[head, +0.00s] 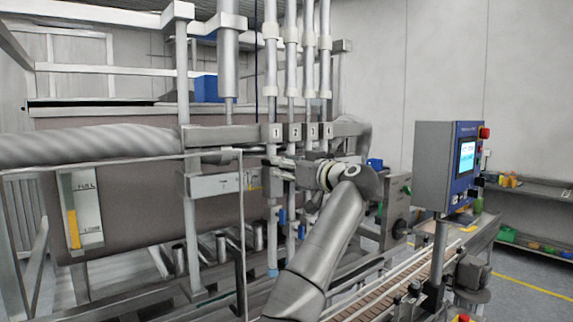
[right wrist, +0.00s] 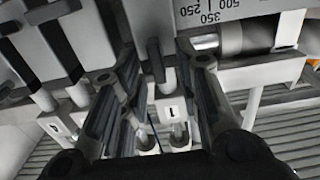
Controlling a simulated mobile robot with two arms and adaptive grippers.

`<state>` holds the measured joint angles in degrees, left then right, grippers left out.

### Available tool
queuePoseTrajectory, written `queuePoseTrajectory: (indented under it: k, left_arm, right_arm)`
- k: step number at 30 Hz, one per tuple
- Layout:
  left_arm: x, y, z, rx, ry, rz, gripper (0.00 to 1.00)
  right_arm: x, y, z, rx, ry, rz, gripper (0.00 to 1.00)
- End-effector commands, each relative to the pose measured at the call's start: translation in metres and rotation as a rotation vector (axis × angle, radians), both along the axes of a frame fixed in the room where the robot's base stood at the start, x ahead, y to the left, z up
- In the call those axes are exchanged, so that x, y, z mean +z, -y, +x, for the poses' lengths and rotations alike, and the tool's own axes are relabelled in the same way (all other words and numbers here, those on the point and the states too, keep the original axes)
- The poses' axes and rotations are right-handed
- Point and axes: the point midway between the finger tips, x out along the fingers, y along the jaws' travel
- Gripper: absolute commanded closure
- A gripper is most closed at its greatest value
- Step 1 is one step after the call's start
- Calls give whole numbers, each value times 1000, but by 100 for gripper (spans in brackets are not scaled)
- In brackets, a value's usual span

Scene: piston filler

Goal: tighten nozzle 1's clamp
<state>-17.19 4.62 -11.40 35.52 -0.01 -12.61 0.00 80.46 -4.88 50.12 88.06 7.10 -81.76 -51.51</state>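Nozzle 1 is the leftmost of several upright pipes, under its number 1 plate (head: 275,132) in the head view; the plate also shows in the right wrist view (right wrist: 171,110). My right gripper (head: 277,168) reaches in from the right, just below that plate. In the right wrist view its two fingers (right wrist: 157,65) stand apart, with a dark upright bar (right wrist: 154,58), perhaps the clamp's handle, between them. I see gaps beside the bar and cannot tell whether either finger touches it. In the head view my gripper hides the clamp area. My left gripper is not in view.
Neighbouring nozzles with plates 2 (head: 294,131) and 3 (head: 312,130) stand close to the right. A control panel (head: 447,165) on a post and a conveyor (head: 400,288) are at the right. A thick ribbed hose (head: 90,146) runs at the left.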

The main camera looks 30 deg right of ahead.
Motion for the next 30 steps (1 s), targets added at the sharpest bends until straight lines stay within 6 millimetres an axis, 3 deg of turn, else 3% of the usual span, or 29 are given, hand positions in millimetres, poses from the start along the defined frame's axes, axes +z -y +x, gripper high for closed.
queuePoseTrajectory:
  k: [3, 10, 20, 30]
  left_arm:
    - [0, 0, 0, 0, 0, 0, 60]
    - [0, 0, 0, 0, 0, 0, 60]
    - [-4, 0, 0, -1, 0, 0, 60]
    - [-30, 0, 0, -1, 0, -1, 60]
  right_arm:
    - [0, 0, 0, 0, 0, 0, 70]
    - [0, 0, 0, 0, 0, 0, 99]
    - [-1, 0, 0, 0, -1, 11, 100]
    - [-5, 4, -1, -3, -14, 162, 100]
